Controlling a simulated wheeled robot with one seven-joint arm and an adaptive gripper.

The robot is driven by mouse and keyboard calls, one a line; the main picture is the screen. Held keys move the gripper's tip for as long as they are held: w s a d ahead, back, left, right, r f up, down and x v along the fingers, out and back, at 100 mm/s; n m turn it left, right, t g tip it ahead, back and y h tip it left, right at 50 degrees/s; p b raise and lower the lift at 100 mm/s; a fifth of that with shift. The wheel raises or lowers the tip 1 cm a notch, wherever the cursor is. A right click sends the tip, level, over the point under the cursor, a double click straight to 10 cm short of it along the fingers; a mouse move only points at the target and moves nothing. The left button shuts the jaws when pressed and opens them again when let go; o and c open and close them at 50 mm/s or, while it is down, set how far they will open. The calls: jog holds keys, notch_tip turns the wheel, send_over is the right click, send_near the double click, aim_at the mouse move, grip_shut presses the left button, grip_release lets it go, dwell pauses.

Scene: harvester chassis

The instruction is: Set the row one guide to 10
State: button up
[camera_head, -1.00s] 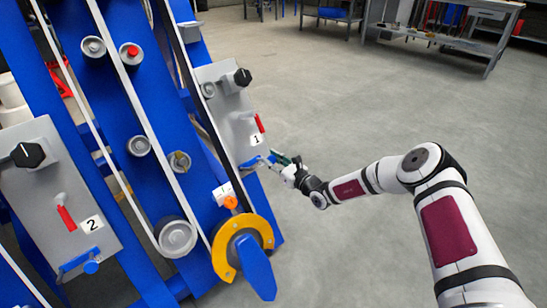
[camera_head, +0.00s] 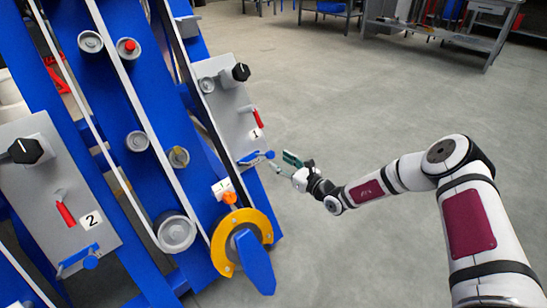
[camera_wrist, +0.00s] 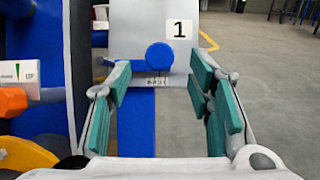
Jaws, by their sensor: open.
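The row one panel (camera_head: 228,117) is a grey plate labelled 1, with a black knob (camera_head: 241,72) at the top and a red lever (camera_head: 257,117) lower down. At its bottom edge is a blue guide with a round blue knob (camera_head: 270,155). In the wrist view the guide knob (camera_wrist: 159,56) sits below the 1 label, with a small scale (camera_wrist: 157,81) under it, too small to read. My gripper (camera_head: 286,163) is open and empty, just right of the guide knob and apart from it. In the wrist view the knob appears between and beyond the green-padded fingers (camera_wrist: 160,100).
The row two panel (camera_head: 58,195) stands at the left. A yellow ring with a blue handle (camera_head: 256,265) and an orange knob (camera_head: 229,198) lie left of and below my gripper. Open concrete floor (camera_head: 340,100) is at the right. A workbench (camera_head: 440,35) stands far back.

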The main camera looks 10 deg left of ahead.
jog(key=v, duration=0.6)
jog(key=shift+s+d, duration=0.1)
